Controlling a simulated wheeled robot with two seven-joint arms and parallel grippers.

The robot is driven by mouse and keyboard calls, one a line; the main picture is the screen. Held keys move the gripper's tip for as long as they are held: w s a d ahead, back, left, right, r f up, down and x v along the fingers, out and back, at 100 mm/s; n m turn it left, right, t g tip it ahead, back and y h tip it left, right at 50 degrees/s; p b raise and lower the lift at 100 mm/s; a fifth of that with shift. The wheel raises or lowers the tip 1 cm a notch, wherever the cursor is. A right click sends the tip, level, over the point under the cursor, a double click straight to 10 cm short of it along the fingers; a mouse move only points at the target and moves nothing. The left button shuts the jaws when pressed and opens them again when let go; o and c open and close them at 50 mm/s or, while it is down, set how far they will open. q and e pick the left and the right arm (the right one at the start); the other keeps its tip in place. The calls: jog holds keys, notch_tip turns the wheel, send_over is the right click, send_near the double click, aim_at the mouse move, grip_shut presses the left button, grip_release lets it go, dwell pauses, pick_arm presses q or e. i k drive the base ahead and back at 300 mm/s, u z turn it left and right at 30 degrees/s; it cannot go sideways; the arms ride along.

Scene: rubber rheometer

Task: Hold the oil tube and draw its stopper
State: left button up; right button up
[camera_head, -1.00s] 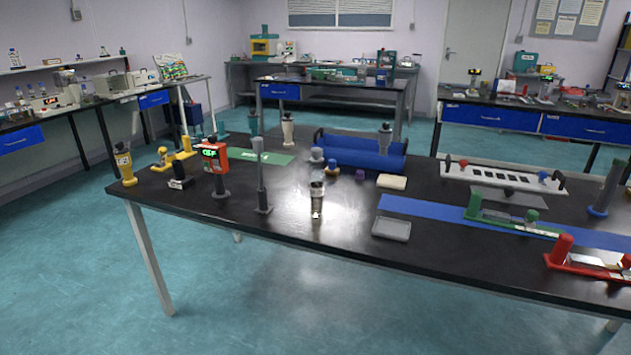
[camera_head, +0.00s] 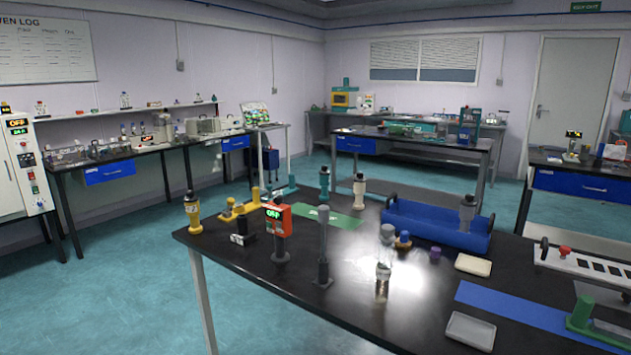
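A clear, shiny tube (camera_head: 384,270) stands upright on the black bench at centre right. A grey rounded top (camera_head: 388,234) shows at its upper end; I cannot tell whether it is seated in the tube or stands behind it. Other upright tubes or bottles with tops stand about: a yellow one (camera_head: 193,214) at the bench's left end, a teal one (camera_head: 324,184) and a cream one (camera_head: 359,190) at the back, and a grey one (camera_head: 467,212) at the blue tray. No label marks which is the oil tube. Neither of my grippers is in view.
The black bench (camera_head: 350,305) also holds a red display unit (camera_head: 279,222), a grey post (camera_head: 323,245), a blue tray (camera_head: 425,224), a purple piece (camera_head: 435,254), a cream block (camera_head: 473,265), a grey dish (camera_head: 470,331) and a blue mat (camera_head: 530,312). Its front middle is clear.

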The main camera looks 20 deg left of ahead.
aim_at(388, 230)
jog(key=u, duration=0.3)
jog(key=i, duration=1.15)
jog(key=z, duration=0.25)
